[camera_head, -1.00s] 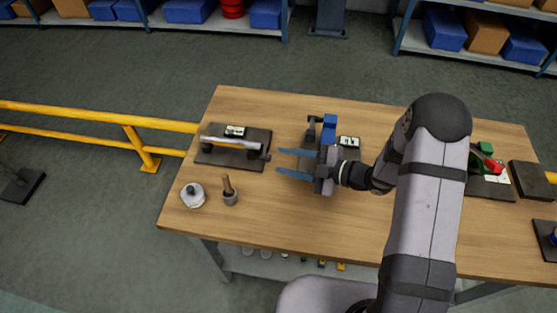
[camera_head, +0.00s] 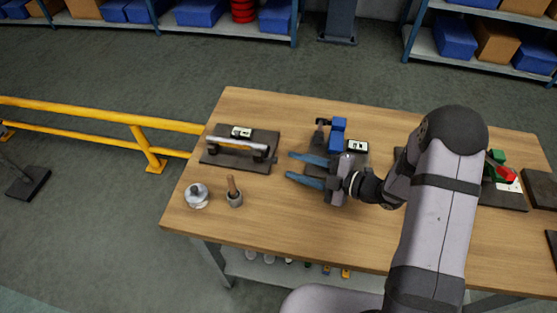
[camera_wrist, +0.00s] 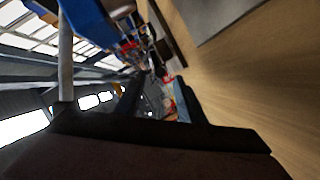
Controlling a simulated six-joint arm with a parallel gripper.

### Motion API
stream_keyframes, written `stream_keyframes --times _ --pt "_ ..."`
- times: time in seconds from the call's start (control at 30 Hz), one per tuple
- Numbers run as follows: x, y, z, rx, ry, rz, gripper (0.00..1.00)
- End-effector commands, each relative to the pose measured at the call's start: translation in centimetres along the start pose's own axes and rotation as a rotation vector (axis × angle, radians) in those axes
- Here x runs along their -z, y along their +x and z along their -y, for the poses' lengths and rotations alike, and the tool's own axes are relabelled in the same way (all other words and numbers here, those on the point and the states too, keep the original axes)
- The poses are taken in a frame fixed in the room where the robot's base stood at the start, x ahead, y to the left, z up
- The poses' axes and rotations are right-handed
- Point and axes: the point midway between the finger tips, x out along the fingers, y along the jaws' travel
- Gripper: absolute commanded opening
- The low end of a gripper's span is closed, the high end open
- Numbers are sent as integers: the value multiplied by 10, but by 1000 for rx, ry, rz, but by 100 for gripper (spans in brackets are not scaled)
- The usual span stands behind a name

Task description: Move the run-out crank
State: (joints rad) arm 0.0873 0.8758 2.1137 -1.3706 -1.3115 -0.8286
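A blue block (camera_head: 338,132) stands on a dark plate behind my gripper, with a small dark arm (camera_head: 321,130) at its left; I cannot tell for sure whether this is the run-out crank. My gripper (camera_head: 288,165) is over the table in front of it, its two blue fingers apart and pointing left, with nothing seen between them. Part of the dark plate is hidden by my gripper. In the wrist view, a blue part shows at the top left (camera_wrist: 90,22), and the crank cannot be made out.
A silver bar on a dark base (camera_head: 240,150) is to the left. A silver round piece (camera_head: 197,196) and a cup with a wooden handle (camera_head: 235,192) stand at the front left. A red and green device (camera_head: 503,172) is at the right. The table's front middle (camera_head: 270,215) is clear.

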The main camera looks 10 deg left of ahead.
Motion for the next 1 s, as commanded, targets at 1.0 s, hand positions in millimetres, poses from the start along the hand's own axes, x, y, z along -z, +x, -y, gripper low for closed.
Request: stream_keyframes --times 1.0 --pt "0 67 0 1 1 0 19"
